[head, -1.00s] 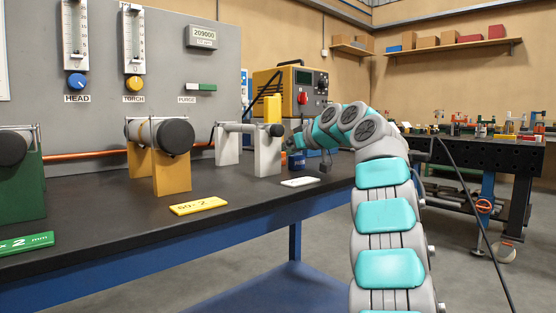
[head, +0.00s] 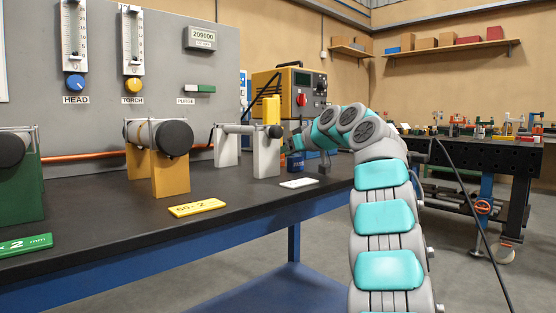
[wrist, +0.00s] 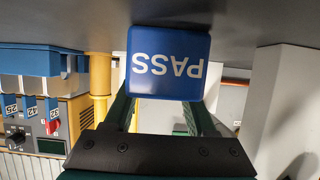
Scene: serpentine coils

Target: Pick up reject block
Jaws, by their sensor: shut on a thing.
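My gripper (wrist: 165,105) is shut on a blue block (wrist: 168,45) with white lettering PASS, which appears upside down in the wrist view. The green fingers lie on either side of the block. In the head view the blue block (head: 296,163) is small, at the end of my arm near the right end of the bench. I cannot tell whether it rests on the bench or is slightly raised. No block marked reject is readable in either view.
A white plate (head: 299,183) lies in front on the dark bench (head: 120,230). A yellow stand (head: 171,175) and yellow label (head: 198,208) are further left. A yellow machine (head: 290,90) stands behind.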

